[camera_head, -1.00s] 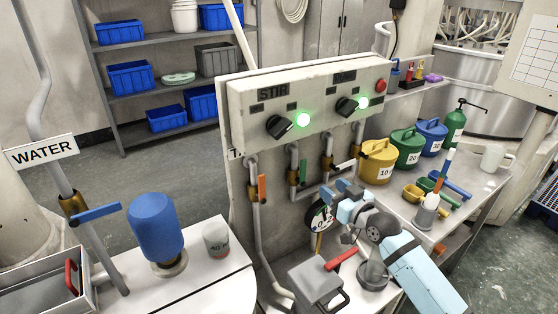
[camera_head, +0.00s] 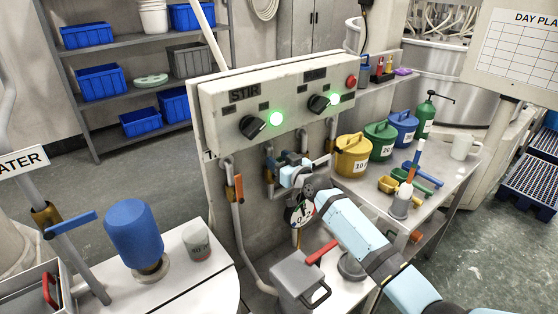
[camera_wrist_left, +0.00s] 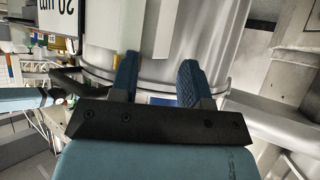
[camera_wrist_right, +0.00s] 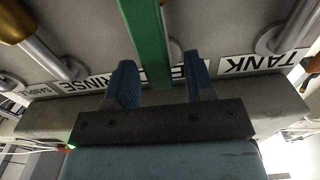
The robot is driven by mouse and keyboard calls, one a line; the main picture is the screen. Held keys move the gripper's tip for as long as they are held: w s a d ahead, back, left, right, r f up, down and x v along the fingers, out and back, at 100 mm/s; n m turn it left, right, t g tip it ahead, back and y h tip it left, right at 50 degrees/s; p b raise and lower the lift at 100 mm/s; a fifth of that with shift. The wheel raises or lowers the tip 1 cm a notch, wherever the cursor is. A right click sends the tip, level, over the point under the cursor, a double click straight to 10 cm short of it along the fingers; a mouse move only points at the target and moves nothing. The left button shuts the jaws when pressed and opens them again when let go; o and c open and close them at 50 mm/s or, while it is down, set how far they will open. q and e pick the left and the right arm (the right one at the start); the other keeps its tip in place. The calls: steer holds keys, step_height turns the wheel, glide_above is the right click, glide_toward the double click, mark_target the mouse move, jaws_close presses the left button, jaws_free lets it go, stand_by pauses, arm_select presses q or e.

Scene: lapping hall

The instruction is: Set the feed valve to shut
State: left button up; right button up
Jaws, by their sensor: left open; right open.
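The feed valve has a green lever (camera_wrist_right: 152,40), which in the right wrist view runs roughly in line with its pipe, in front of the partly covered feed label (camera_wrist_right: 180,75). In the head view only a strip of the green lever (camera_head: 270,176) shows beside my right gripper (camera_head: 288,162). My right gripper (camera_wrist_right: 158,75) is open, with the lever between its two blue fingers; I cannot tell whether they touch it. My left gripper (camera_wrist_left: 159,70) is open and empty in its wrist view, and is out of the head view.
An orange-levered valve (camera_head: 238,188) stands just left of the feed valve. The control panel (camera_head: 285,95) with knobs and green lamps overhangs the valves. Yellow, green and blue cans (camera_head: 353,157) stand right.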

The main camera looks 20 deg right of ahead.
jaws_close()
arm_select(q)
steer(key=shift+f, duration=0.1)
arm_select(e)
steer(key=shift+d, duration=0.1)
steer(key=w+d+f+m+b, duration=0.1)
steer(key=d+f+m+b, duration=0.1)
steer(key=m, duration=0.3)
steer(key=d+f+m+b, duration=0.2)
steer(key=m+b, duration=0.1)
steer(key=m, duration=0.2)
steer(key=w+d+f+m+b, duration=0.1)
steer(key=d+f+m+b, duration=0.1)
steer(key=m, duration=0.3)
steer(key=shift+w+d+f+b, duration=0.15)
steer(key=shift+w+d+b, duration=0.2)
steer(key=shift+b, duration=0.4)
arm_select(q)
step_height(320, 180, down, 7)
steer(key=shift+w+d+n, duration=0.25)
steer(key=shift+d+n, duration=0.05)
steer(key=shift+d, duration=0.05)
arm_select(e)
steer(key=shift+d+f+m, duration=0.2)
steer(key=shift+f+m, duration=0.6)
steer(key=shift+m, duration=0.6)
arm_select(q)
steer(key=shift+a+f, duration=0.1)
steer(key=shift+a, duration=0.05)
